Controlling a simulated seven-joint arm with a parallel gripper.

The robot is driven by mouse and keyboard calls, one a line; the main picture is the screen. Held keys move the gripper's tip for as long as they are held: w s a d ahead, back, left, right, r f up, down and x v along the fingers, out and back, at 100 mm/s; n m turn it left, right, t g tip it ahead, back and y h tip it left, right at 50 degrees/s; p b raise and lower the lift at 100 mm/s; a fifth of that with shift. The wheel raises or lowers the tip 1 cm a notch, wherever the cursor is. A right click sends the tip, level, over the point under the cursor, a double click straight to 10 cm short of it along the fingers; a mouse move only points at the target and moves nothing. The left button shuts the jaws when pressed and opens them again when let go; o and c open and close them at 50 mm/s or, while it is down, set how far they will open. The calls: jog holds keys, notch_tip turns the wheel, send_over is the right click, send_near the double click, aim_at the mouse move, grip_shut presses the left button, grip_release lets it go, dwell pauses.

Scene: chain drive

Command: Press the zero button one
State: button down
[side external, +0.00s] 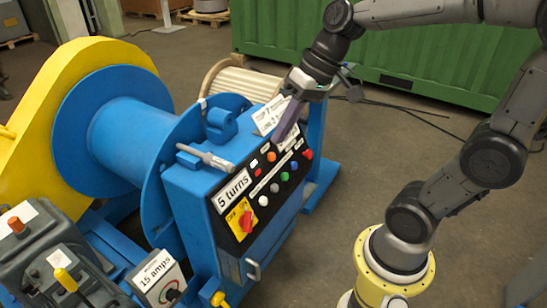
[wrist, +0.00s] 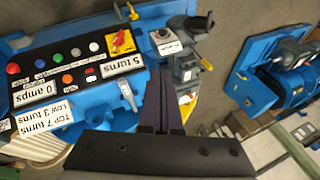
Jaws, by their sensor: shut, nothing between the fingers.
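The black control panel (side external: 268,185) is on the front of the blue machine. It carries several round buttons: orange (side external: 271,157), green (side external: 284,177), blue (side external: 294,165), white (side external: 274,188) and red (side external: 308,154). The small labels beside them are too small to read, so I cannot tell which is the zero button. My gripper (side external: 279,143) is shut and empty, its tips by the panel's upper edge in the side view; contact cannot be told. In the wrist view the closed fingers (wrist: 159,100) lie right of the upside-down panel (wrist: 72,68).
A red-and-yellow rotary switch (side external: 242,218) sits low on the panel. A "5 turns" sign (side external: 231,190) and a "0 amps" sign (wrist: 39,89) are near the buttons. A large blue spool (side external: 120,135) stands left.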

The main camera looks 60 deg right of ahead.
jog(key=w+d+f+m+y, duration=0.3)
jog(key=w+d+f+m, duration=0.3)
jog(key=w+d+f, duration=0.45)
jog(key=s+d+f+m+t, duration=0.1)
jog(key=s+d+f+m, duration=0.1)
jog(key=d+f, duration=0.5)
jog(key=s+d+f+m+y, duration=0.1)
jog(key=s+d+f+m, duration=0.1)
jog(key=d+f+m, duration=0.3)
jog(key=d+f, duration=0.2)
jog(key=d, duration=0.2)
jog(key=shift+d+f+t, duration=0.15)
jog(key=shift+f+t, duration=0.1)
jog(key=shift+t, duration=0.15)
send_near(272, 157)
jog(key=shift+w+a+f, duration=0.15)
jog(key=shift+a+f, duration=0.8)
jog(key=shift+f, duration=0.2)
jog(key=shift+w+a+f, duration=0.15)
jog(key=shift+a+f, duration=0.85)
jog(key=shift+f, duration=0.2)
jog(key=shift+w, duration=0.1)
jog(key=shift+w+f, duration=0.25)
jog(key=shift+w, duration=0.05)
